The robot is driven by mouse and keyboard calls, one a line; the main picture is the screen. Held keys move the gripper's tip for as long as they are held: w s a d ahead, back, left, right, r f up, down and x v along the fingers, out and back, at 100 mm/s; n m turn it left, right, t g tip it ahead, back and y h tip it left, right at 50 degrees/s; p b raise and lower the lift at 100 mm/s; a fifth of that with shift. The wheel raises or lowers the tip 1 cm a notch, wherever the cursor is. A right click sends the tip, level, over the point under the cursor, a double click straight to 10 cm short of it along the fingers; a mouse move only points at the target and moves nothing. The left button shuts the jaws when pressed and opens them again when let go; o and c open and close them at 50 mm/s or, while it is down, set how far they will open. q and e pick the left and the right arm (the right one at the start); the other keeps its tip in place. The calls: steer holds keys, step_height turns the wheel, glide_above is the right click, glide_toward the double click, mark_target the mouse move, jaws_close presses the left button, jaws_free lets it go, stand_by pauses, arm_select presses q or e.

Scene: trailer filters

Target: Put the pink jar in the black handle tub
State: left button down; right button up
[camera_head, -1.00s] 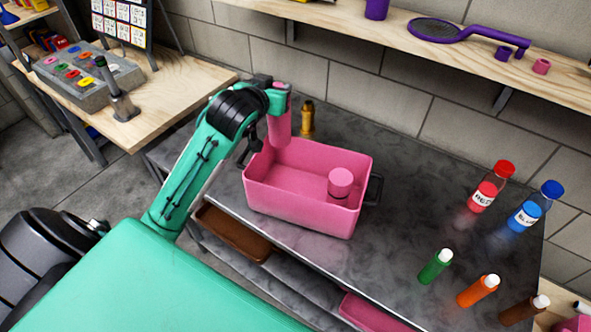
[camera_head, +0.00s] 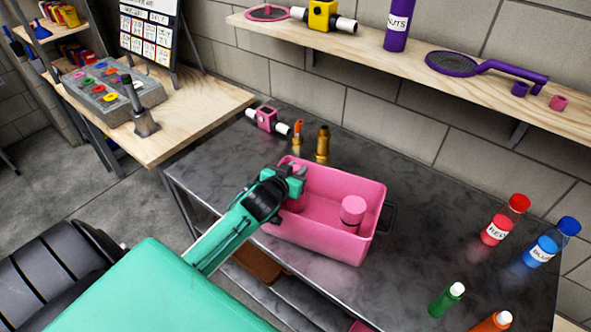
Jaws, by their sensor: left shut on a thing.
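The pink tub (camera_head: 318,240) with black handles stands on the dark metal table. A pink jar (camera_head: 353,210) stands upright inside it on the right. My left gripper (camera_head: 294,190) is over the left end of the tub, shut on a pink cylinder-like thing (camera_head: 296,204). That thing reaches down inside the tub's walls; the gripper hides its upper part, and I cannot tell whether it touches the tub floor. My right gripper is not in view.
A brass fitting (camera_head: 322,143), an orange-tipped one (camera_head: 298,133) and a pink block valve (camera_head: 267,120) stand behind the tub. Red (camera_head: 505,220) and blue (camera_head: 552,243) bottles stand at the right. A wooden shelf (camera_head: 400,58) overhangs the back. The table between tub and bottles is clear.

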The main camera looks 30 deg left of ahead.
arm_select(q)
steer(key=shift+f, duration=0.4)
steer(key=c, duration=1.1)
jaws_free()
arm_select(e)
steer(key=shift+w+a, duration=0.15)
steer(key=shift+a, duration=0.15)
arm_select(q)
steer(key=shift+r, duration=0.15)
steer(key=shift+s, duration=0.1)
steer(key=shift+b+v, duration=1.1)
steer(key=shift+v, duration=4.85)
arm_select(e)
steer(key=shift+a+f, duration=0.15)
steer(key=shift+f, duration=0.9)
